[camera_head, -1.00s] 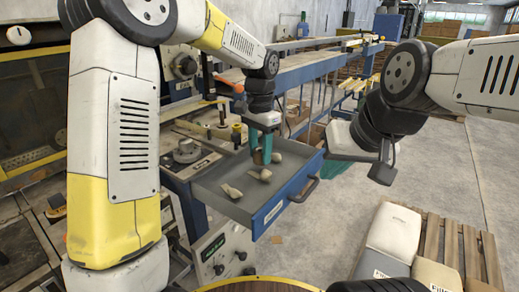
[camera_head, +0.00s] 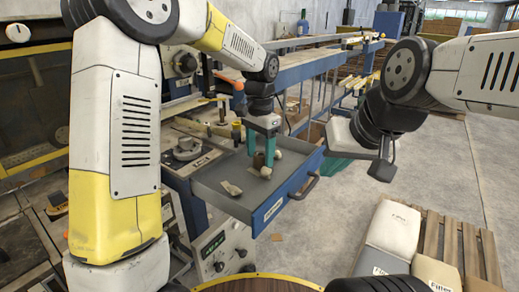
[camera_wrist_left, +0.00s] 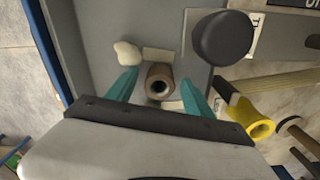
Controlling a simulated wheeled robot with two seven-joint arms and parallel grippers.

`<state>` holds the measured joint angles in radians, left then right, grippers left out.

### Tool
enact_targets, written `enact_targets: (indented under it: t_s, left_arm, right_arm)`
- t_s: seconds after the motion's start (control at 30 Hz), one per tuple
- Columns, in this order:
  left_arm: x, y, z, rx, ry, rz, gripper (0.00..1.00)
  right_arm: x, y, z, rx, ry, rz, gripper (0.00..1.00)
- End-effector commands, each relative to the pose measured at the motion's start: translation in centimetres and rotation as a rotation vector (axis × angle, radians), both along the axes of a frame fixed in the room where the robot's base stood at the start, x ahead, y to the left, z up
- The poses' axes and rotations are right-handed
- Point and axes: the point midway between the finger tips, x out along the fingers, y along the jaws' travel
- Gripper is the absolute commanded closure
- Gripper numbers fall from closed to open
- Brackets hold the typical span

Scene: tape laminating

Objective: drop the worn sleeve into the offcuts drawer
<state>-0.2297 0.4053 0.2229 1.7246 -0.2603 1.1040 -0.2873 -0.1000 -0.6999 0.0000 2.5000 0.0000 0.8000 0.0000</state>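The worn sleeve is a short brown tube (camera_head: 258,160) at the offcuts drawer, low between the fingers of my left gripper (camera_head: 261,158). In the left wrist view the sleeve (camera_wrist_left: 159,80) shows its dark bore, with a gap to the teal finger on each side. My left gripper (camera_wrist_left: 158,84) is open around it. The offcuts drawer (camera_head: 213,172) is pulled out, grey inside with a blue front, and holds several pale offcuts (camera_head: 231,188). My right gripper (camera_head: 342,166) is right of the drawer; its teal fingers are partly hidden, so its opening cannot be told.
The drawer's handle (camera_head: 305,188) juts out at the front right. A machine top with knobs (camera_head: 187,148) stands left of the drawer. A pallet (camera_head: 455,243) with filler bags (camera_head: 393,235) lies at the lower right.

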Motion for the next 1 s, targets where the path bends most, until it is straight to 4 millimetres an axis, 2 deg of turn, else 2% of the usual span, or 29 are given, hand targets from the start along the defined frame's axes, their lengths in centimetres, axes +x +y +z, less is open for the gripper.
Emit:
enact_targets:
  t_s: [0.2, 0.33, 0.8, 1.0]
  left_arm:
    - [0.0, 0.0, 0.2, -0.001, -0.001, 0.0, 0.4]
    - [0.1, 0.0, 1.4, -0.002, -0.004, 0.001, 0.4]
    - [0.1, -0.1, 11.0, -0.002, -0.004, -0.001, 0.4]
    - [0.0, 0.0, 13.0, -0.001, -0.003, 0.001, 0.4]
  right_arm:
    - [0.0, 0.0, 0.0, 0.0, 0.0, 0.0, 1.0]
    - [0.0, 0.0, 0.0, 0.0, 0.0, 0.0, 1.0]
    - [0.0, 0.0, 0.0, 0.0, 0.0, 0.0, 1.0]
    - [0.0, 0.0, 0.0, 0.0, 0.0, 0.0, 1.0]
